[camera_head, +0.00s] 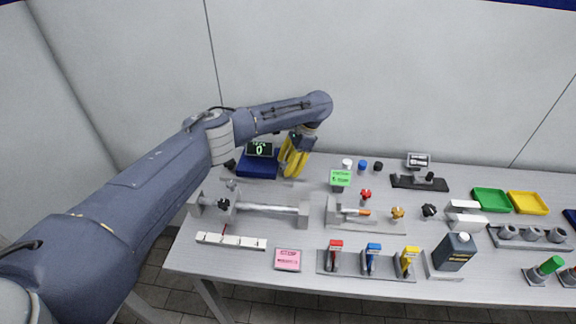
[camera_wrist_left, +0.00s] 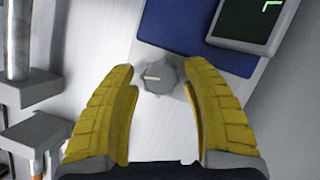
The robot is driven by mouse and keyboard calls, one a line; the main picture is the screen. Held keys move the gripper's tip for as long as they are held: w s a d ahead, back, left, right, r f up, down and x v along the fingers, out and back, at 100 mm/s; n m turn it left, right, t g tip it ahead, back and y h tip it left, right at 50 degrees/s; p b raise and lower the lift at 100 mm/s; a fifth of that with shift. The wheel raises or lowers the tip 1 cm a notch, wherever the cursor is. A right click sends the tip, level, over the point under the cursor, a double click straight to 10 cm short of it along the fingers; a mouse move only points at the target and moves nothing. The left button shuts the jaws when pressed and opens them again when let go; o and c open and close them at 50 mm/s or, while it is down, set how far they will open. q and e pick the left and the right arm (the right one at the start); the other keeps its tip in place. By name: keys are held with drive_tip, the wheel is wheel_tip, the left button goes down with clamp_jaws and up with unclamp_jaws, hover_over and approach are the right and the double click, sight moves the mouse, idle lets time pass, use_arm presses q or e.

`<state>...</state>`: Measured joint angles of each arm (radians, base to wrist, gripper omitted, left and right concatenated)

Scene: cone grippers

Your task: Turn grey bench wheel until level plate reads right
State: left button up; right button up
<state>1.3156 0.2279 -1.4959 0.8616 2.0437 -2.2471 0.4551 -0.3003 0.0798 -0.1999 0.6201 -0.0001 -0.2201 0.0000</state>
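In the left wrist view a grey ridged wheel (camera_wrist_left: 158,77) with a pale mark on top sits on a light grey base. My left gripper (camera_wrist_left: 161,69) has two yellow fingers, open, one on each side of the wheel with visible gaps. In the head view my left gripper (camera_head: 293,166) points down at the back of the bench and hides the wheel. Beside it is a blue plate (camera_head: 257,169) with a dark display (camera_head: 259,149) that reads 0. The blue plate also shows in the wrist view (camera_wrist_left: 178,35), its display cut off. My right gripper is not in view.
A rod on grey supports (camera_head: 265,208) stands in front of the gripper. A green sign (camera_head: 340,178) and small coloured knobs are to the right. Coloured clamps, a dark canister (camera_head: 455,252), and green and yellow trays (camera_head: 527,203) stand farther right. A wall closes the back.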

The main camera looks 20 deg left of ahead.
use_arm(q)
drive_tip(key=v, duration=1.2)
drive_tip(key=shift+o, duration=0.3)
drive_tip(key=shift+s, duration=0.1)
drive_tip(key=shift+a+r, duration=0.1)
drive_tip(key=shift+r, duration=0.1)
drive_tip(key=shift+c, duration=0.3)
drive_tip(key=s+d+r+m+t, duration=0.3)
drive_tip(key=s+r+m, duration=0.1)
drive_tip(key=m, duration=0.5)
drive_tip(key=shift+t+y, duration=0.3)
drive_tip(key=x, duration=1.6)
drive_tip(key=shift+s+a+f, duration=0.1)
drive_tip(key=shift+a+f, duration=0.1)
drive_tip(key=shift+f, duration=0.15)
clamp_jaws()
